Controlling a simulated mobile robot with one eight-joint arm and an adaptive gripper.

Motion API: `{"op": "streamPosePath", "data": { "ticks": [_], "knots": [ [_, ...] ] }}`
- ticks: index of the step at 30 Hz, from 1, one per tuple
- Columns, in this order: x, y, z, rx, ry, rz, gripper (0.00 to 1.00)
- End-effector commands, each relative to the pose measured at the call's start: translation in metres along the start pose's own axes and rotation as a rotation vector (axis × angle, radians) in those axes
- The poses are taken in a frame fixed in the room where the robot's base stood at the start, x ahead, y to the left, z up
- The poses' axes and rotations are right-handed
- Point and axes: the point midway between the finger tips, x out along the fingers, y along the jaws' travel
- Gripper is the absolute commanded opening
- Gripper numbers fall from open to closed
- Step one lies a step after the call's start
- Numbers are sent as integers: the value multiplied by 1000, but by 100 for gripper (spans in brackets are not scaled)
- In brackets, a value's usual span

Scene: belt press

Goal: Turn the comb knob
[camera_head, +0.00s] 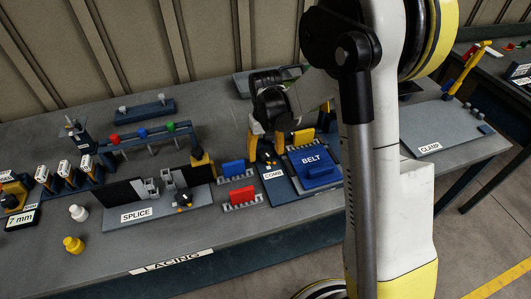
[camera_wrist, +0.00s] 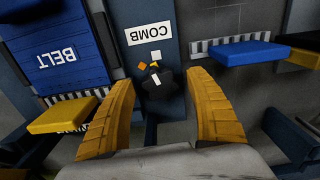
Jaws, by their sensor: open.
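The comb knob (camera_wrist: 158,88) is a dark, lobed knob on a dark blue plate, just below the white COMB label (camera_wrist: 148,34) in the wrist view. White, orange and yellow marks show by it. My gripper (camera_wrist: 160,76) is open, with its two yellow fingers on either side of the knob. I cannot tell whether either finger touches it. In the head view my gripper (camera_head: 266,148) points down over the COMB plate (camera_head: 273,174), and the knob is largely hidden there.
The blue BELT block (camera_head: 311,160) stands right beside the COMB plate. Yellow (camera_wrist: 62,115) and blue (camera_wrist: 243,53) blocks on toothed strips flank the gripper. A red block (camera_head: 241,195) and the SPLICE plate (camera_head: 150,215) lie to the left.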

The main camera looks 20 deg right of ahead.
Motion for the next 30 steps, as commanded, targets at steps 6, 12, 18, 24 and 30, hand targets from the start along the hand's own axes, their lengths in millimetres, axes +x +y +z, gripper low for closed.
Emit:
{"op": "streamPosePath", "data": {
  "ticks": [6, 12, 18, 24, 30],
  "knots": [
    [0, 0, 0, 0, 0, 0, 22],
    [0, 0, 0, 0, 0, 0, 10],
    [0, 0, 0, 115, 0, 0, 10],
    [0, 0, 0, 267, -1, 0, 10],
    [0, 0, 0, 279, -1, 0, 10]
  ]
}}
